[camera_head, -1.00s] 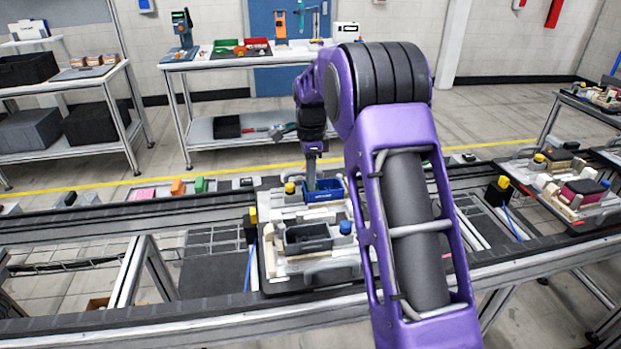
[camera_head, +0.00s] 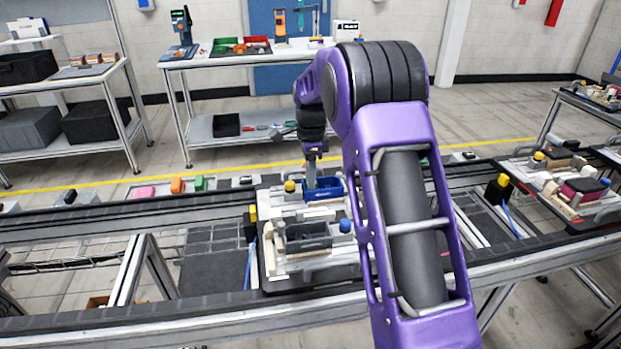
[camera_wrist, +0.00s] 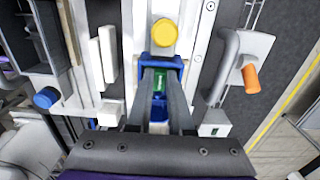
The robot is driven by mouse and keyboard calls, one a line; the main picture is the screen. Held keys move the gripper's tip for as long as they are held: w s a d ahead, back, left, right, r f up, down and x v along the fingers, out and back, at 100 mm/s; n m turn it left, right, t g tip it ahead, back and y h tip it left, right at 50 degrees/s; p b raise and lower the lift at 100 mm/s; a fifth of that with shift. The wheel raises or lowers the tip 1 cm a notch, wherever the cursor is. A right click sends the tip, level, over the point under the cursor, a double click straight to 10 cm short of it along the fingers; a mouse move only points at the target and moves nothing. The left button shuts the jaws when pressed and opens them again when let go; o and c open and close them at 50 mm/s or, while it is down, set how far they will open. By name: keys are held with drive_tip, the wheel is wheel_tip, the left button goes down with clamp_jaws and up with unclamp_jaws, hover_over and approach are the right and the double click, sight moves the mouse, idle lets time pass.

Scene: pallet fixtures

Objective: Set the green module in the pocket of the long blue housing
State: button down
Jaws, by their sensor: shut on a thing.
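The long blue housing (camera_head: 331,194) sits on the pallet fixture, in its far part. It also shows in the wrist view (camera_wrist: 161,62), below a yellow knob. My gripper (camera_head: 312,185) points down into the housing from above. In the wrist view my gripper (camera_wrist: 161,80) has its two fingers close together over the housing, shut on the green module (camera_wrist: 160,78). The module shows as a green strip between the fingertips, within the outline of the housing. The fingers hide much of it and of the pocket, so I cannot tell whether it is fully seated.
A dark open housing (camera_head: 308,243) lies nearer on the same fixture. A yellow knob (camera_head: 290,186) and a blue knob (camera_head: 345,226) stand up close by. An orange-tipped handle (camera_wrist: 250,78) is to the right in the wrist view. Coloured blocks (camera_head: 177,186) line the far rail.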

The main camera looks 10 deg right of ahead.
drive_tip(key=shift+f, duration=0.4)
idle(0.3)
drive_tip(key=c, duration=1.1)
unclamp_jaws()
drive_tip(key=shift+c, duration=0.2)
drive_tip(key=shift+r, duration=0.15)
drive_tip(key=shift+r+p, duration=0.7)
drive_tip(key=shift+r, duration=0.5)
drive_tip(key=o, duration=0.6)
drive_tip(key=shift+c, duration=0.2)
